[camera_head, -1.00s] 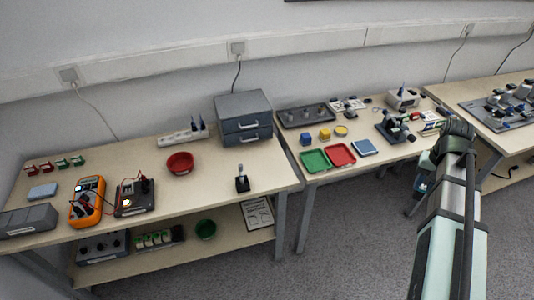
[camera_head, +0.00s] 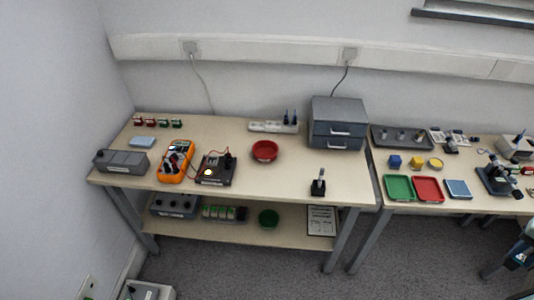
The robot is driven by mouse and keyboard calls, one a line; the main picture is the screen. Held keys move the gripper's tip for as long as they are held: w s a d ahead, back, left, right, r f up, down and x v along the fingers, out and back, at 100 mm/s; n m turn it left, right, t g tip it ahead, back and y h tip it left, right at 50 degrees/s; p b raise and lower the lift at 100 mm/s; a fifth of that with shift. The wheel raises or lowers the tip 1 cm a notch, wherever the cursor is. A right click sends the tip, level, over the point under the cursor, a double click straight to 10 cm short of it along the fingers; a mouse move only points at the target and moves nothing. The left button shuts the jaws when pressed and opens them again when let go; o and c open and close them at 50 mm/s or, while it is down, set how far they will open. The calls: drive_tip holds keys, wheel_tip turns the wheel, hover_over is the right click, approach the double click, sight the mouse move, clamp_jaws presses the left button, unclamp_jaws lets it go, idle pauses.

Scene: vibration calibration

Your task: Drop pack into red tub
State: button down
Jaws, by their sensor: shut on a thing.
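The red tub (camera_head: 265,151) is a round open bowl on the left bench, right of the multimeter and left of the grey drawer unit. It looks empty. My gripper (camera_head: 513,262) shows small and dark at the lower right edge, low in front of the right bench and far from the tub. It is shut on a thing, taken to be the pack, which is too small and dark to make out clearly. Most of my arm is outside the picture.
An orange multimeter (camera_head: 175,161) and a dark device (camera_head: 215,169) stand left of the tub. The drawer unit (camera_head: 337,123), a power strip (camera_head: 273,126) and a small black stand (camera_head: 319,184) are nearby. Bench is clear in front of the tub.

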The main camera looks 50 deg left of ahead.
drive_tip(key=shift+w+a, duration=0.25)
drive_tip(key=shift+a, duration=0.2)
drive_tip(key=w+a, duration=0.3)
drive_tip(key=a, duration=3.8)
drive_tip(key=s+a, duration=0.7)
drive_tip(key=a, duration=0.6)
drive_tip(key=s+a+f, duration=0.1)
drive_tip(key=s+a, duration=0.7)
drive_tip(key=a, duration=0.5)
drive_tip(key=s+a, duration=0.7)
drive_tip(key=a, duration=0.6)
drive_tip(key=shift+w+d+f, duration=0.1)
drive_tip(key=shift+d+f, duration=0.05)
drive_tip(key=shift+f, duration=2.8)
drive_tip(key=c, duration=0.8)
unclamp_jaws()
